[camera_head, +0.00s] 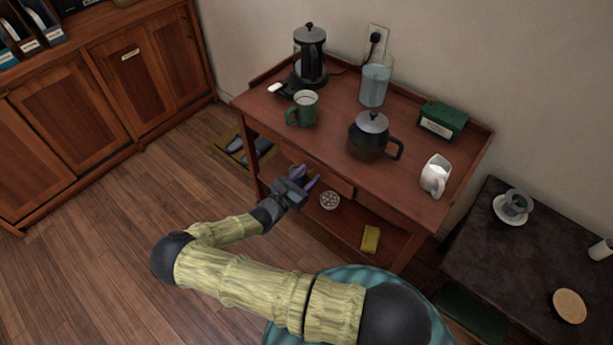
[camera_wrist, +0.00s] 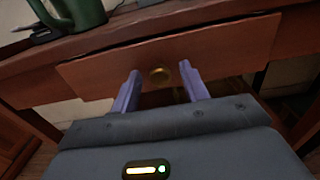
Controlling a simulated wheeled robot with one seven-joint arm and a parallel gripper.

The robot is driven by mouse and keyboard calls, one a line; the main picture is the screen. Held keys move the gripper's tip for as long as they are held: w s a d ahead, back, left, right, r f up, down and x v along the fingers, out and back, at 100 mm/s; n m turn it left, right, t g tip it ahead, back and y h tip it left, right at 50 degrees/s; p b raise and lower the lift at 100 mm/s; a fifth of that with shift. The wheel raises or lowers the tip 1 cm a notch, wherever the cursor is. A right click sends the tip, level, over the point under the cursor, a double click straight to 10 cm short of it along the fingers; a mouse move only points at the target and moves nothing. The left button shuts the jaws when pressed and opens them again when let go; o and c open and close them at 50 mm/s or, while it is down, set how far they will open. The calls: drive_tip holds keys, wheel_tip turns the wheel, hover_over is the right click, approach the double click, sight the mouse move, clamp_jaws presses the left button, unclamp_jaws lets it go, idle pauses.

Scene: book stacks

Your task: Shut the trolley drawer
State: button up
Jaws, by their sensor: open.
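The trolley (camera_head: 335,125) is a reddish-brown wooden stand with items on its top and a lower shelf. Its drawer (camera_head: 333,181) sits under the front edge of the top, partly hidden behind my gripper in the head view. My gripper (camera_head: 307,181) is at the drawer front. How far out the drawer stands is hard to tell.
On the trolley top are a green mug (camera_head: 303,108), a French press (camera_head: 310,55), a glass bottle (camera_head: 375,82), a dark teapot (camera_head: 370,137), a white jug (camera_head: 436,176) and a green box (camera_head: 442,120). A dark table (camera_head: 535,250) stands at right. Wooden floor (camera_head: 100,235) is clear at left.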

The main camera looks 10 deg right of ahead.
clamp_jaws()
drive_tip(key=shift+p+x, duration=0.4)
drive_tip(key=shift+x, duration=0.7)
drive_tip(key=shift+c, duration=1.6)
unclamp_jaws()
drive_tip(key=o, duration=0.3)
drive_tip(key=shift+w, duration=0.1)
